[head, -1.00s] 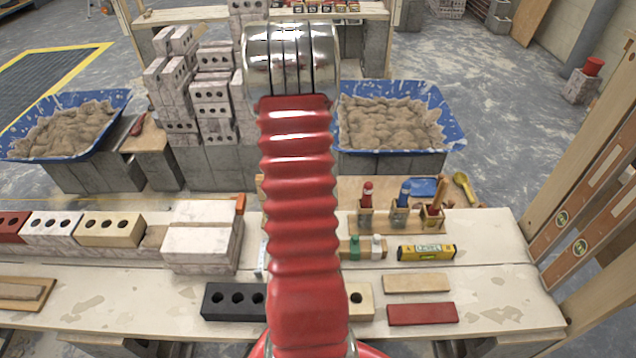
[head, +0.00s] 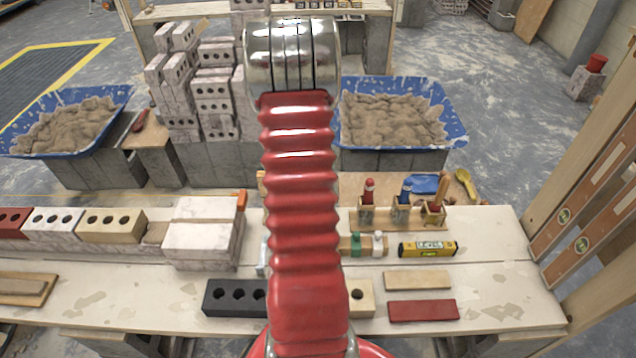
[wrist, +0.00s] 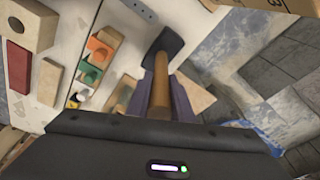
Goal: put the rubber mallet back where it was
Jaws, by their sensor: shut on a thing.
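My gripper (wrist: 160,105) is shut on the rubber mallet in the wrist view. The mallet has a dark head (wrist: 166,42) pointing away from the gripper and a pale wooden handle (wrist: 160,82) running between the purple-grey fingers. It seems to be held above the bench surface; the exact gap cannot be told. In the head view my red arm and its metal joint fill the middle and hide the gripper and mallet.
The bench (head: 490,285) holds a tool rack (head: 385,214), a block with green and white pegs (head: 350,245), a yellow level (head: 428,249), a red tile (head: 424,311) and bricks (head: 110,226). Blue mortar tubs (head: 448,125) (head: 108,100) stand behind. The bench's right end has free room.

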